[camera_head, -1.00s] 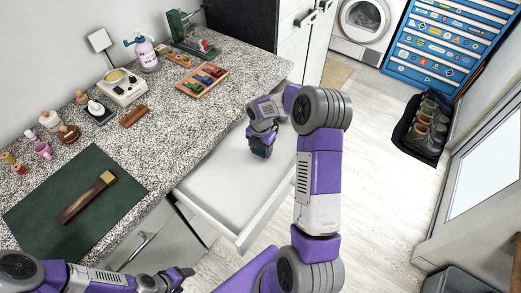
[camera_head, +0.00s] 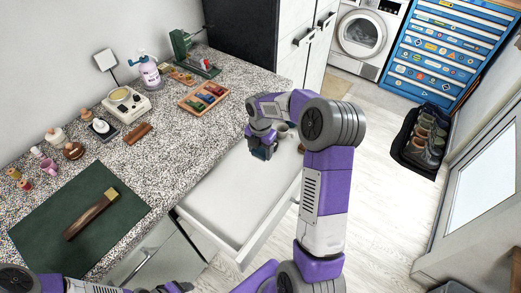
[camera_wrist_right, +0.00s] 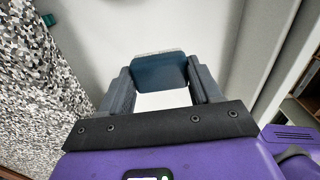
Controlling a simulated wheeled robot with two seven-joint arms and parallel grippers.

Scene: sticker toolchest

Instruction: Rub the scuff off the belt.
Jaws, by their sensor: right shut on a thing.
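The belt (camera_head: 86,220) is a brown strap with a gold-coloured end, lying on a dark green mat (camera_head: 125,238) on the counter. The scuff is too small to make out. My right gripper (camera_head: 263,149) is above the far part of the open drawer, right of the counter edge and well away from the belt. It is shut on a dark blue block (camera_wrist_right: 160,72) with a pale grey edge, which shows between the fingers in the right wrist view. My left gripper (camera_head: 177,288) is at the bottom edge, partly cut off; its jaws are unclear.
The white drawer (camera_head: 235,248) is open below the counter. A pale cup (camera_head: 283,131) stands at its far end. Bottles, a hotplate-like device (camera_head: 126,104), a brown block (camera_head: 137,133) and a wooden tray (camera_head: 203,99) stand along the counter.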

